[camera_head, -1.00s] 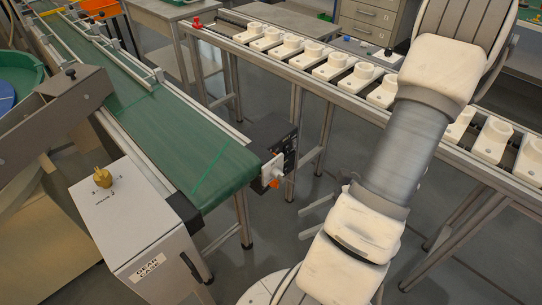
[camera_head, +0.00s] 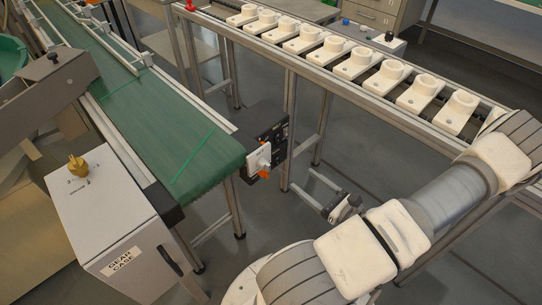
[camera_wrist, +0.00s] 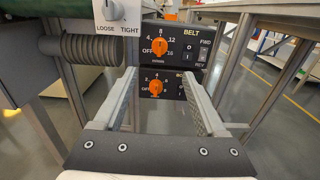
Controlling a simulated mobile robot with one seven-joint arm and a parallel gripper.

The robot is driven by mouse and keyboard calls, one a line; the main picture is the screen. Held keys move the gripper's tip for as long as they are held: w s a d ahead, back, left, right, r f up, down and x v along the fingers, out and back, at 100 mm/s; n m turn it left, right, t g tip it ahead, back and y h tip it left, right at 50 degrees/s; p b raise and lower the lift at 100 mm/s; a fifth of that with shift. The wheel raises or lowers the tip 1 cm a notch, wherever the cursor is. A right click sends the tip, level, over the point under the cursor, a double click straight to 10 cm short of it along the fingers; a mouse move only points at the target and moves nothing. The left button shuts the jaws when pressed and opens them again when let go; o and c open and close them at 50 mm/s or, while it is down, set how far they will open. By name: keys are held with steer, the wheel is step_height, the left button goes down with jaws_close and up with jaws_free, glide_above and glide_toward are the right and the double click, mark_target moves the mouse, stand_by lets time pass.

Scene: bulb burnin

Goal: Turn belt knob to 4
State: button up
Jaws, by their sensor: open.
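The black belt panel (camera_wrist: 190,30) faces me in the wrist view, with an orange belt knob (camera_wrist: 159,46) in a dial marked OFF, 4, 8, 12 and 16. The knob's grip looks roughly upright; its exact setting is too small to read. A second orange knob (camera_wrist: 157,88) sits on a panel below, its label partly hidden by my finger. My gripper (camera_wrist: 158,72) is open and empty, its fingers either side of the lower knob in the picture, apparently short of the panels. In the head view my gripper (camera_head: 302,180) is right of the control panel (camera_head: 277,135).
The green conveyor (camera_head: 165,120) ends beside the panel. A gear case (camera_head: 105,215) stands left; a rail table (camera_head: 330,85) with white holders stands behind. Table legs flank the gripper.

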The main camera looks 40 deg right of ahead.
steer(key=w+a+b, duration=0.1)
steer(key=w+b, duration=0.2)
steer(key=w, duration=1.1)
jaws_close()
